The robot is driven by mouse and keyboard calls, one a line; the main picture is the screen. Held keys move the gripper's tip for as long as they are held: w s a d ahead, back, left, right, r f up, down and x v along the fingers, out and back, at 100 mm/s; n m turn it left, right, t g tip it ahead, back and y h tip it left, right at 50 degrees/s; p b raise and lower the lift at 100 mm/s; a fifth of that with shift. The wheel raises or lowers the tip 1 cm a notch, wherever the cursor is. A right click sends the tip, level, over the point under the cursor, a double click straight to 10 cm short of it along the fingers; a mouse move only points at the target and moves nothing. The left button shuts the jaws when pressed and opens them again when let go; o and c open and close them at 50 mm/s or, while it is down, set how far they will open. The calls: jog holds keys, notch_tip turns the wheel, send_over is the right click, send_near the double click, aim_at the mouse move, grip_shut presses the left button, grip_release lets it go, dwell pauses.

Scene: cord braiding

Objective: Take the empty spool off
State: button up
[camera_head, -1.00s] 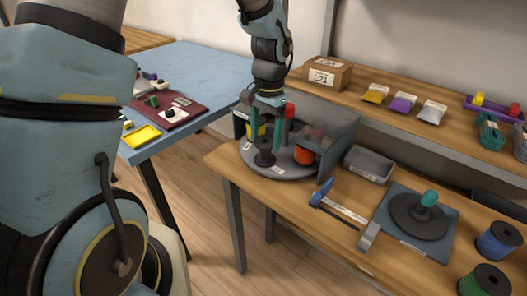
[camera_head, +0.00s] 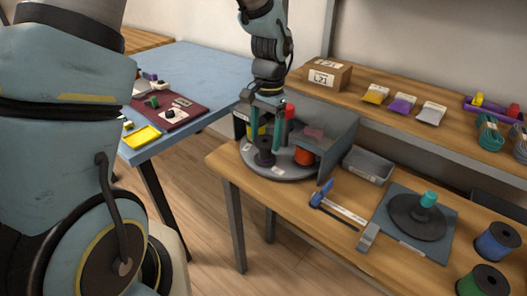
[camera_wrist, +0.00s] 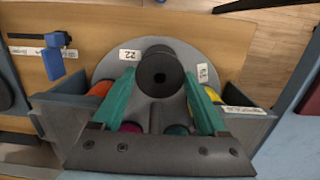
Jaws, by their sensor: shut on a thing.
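The empty spool (camera_head: 265,152) is dark, with a bare core, and stands upright at the front of the round grey carousel (camera_head: 286,176). In the wrist view the empty spool (camera_wrist: 160,74) shows end-on, with a round hole in its top. My gripper (camera_head: 265,146) points down over it, one teal finger on each side. In the wrist view my gripper (camera_wrist: 160,78) is shut on the spool. I cannot tell whether the spool's foot is still on the carousel.
Grey upright walls (camera_head: 338,146) divide the carousel; an orange spool (camera_head: 305,156) and a yellow spool (camera_wrist: 208,93) sit beside them. A red-topped post (camera_head: 290,112) rises close to my fingers.

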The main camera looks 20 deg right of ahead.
jog(key=shift+r+p, duration=2.2)
jog(key=shift+r, duration=0.65)
